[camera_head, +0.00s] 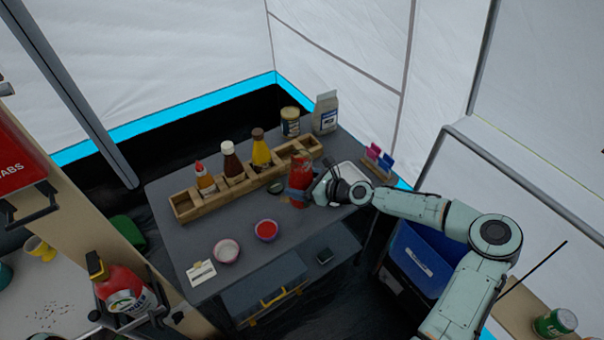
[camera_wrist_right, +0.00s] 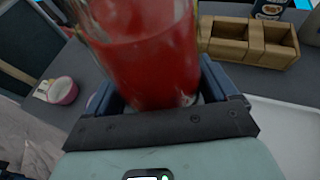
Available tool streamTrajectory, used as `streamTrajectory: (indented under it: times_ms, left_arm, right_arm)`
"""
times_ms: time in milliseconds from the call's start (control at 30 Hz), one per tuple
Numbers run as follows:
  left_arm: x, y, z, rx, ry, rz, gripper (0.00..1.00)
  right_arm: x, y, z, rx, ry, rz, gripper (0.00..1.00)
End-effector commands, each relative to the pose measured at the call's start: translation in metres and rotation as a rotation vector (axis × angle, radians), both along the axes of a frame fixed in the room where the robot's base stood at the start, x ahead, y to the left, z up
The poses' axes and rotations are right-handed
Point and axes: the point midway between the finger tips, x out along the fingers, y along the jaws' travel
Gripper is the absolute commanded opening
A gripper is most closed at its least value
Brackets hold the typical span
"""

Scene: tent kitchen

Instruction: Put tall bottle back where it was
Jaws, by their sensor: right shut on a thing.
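A tall clear bottle of red sauce (camera_head: 299,180) is in my right gripper (camera_head: 318,187), roughly upright over the right part of the grey table. It fills the middle of the right wrist view (camera_wrist_right: 150,60), between the shut jaws (camera_wrist_right: 165,95); its top is out of that view. A wooden rack (camera_head: 187,207) stands behind it and to the left, with an orange-red bottle (camera_head: 205,182), a dark brown bottle (camera_head: 231,162) and a yellow bottle (camera_head: 261,152) in it. The rack's right end (camera_wrist_right: 265,42) shows open, empty compartments. My left gripper is not in view.
A red-filled bowl (camera_head: 266,231), a pale bowl (camera_head: 227,251) and a small card (camera_head: 201,272) are near the table's front. A jar (camera_head: 290,122) and a carton (camera_head: 326,112) stand behind the rack. A white tray (camera_head: 350,172) lies right of the bottle.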

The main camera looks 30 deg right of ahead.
Motion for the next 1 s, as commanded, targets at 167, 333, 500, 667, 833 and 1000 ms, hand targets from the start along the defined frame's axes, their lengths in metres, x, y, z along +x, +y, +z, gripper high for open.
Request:
streamTrajectory:
  times_ms: [167, 333, 500, 667, 833, 1000]
  left_arm:
    - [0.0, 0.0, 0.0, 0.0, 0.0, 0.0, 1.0]
    - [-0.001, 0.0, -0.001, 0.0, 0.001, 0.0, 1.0]
    - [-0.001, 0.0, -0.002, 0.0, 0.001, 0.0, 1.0]
    - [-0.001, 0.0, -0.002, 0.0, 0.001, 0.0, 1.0]
    - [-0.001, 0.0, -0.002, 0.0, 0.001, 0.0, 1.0]
    - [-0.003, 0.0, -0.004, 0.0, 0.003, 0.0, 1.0]
  right_arm:
    - [0.002, 0.001, -0.005, 0.001, -0.006, 0.0, 0.05]
    - [0.001, 0.001, -0.027, 0.004, -0.005, 0.0, 0.05]
    - [0.002, 0.001, -0.042, 0.0, -0.007, 0.0, 0.05]
    - [0.002, 0.001, -0.044, -0.001, -0.007, 0.0, 0.05]
    - [0.002, 0.001, -0.044, 0.0, -0.007, -0.001, 0.05]
    - [0.0, 0.0, -0.05, 0.0, 0.0, 0.0, 0.9]
